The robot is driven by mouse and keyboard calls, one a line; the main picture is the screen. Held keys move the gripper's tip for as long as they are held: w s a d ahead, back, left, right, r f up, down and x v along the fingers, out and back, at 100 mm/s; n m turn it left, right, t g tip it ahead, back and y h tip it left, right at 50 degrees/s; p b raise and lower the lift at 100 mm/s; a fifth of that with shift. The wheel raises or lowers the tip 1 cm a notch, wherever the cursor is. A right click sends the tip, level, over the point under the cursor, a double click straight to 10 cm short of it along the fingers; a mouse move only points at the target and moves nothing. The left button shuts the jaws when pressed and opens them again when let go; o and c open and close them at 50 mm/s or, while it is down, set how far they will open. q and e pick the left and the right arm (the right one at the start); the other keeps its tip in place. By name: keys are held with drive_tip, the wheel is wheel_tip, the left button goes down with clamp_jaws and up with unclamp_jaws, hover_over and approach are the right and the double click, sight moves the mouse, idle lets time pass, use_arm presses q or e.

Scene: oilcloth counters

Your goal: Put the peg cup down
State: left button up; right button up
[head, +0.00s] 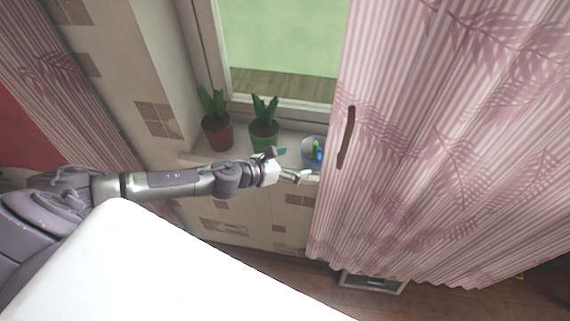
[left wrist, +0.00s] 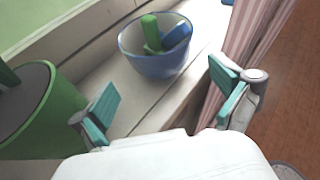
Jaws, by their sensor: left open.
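The peg cup (head: 305,160) is a blue, round cup standing upright on the window sill (head: 285,156), close to the curtain. It also shows in the left wrist view (left wrist: 152,67), with a green and a blue peg sticking up in it. My left gripper (head: 286,165) is open and empty at the sill's front edge, just left of and in front of the cup. In the left wrist view my left gripper (left wrist: 165,95) has its teal pads spread apart, and the cup stands beyond them, untouched. My right gripper is not in view.
A green pot (head: 264,134) with a plant stands left of the cup, near my left finger. A red-brown pot (head: 218,137) with a plant stands farther left. A pink striped curtain (head: 440,150) hangs close on the cup's right. The window (head: 280,45) is behind.

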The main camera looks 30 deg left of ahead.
use_arm(q)
drive_tip(key=v, duration=0.3)
drive_tip(key=shift+s+a+r+b, duration=0.1)
drive_tip(key=shift+s+r+b, duration=0.1)
drive_tip(key=shift+b, duration=0.15)
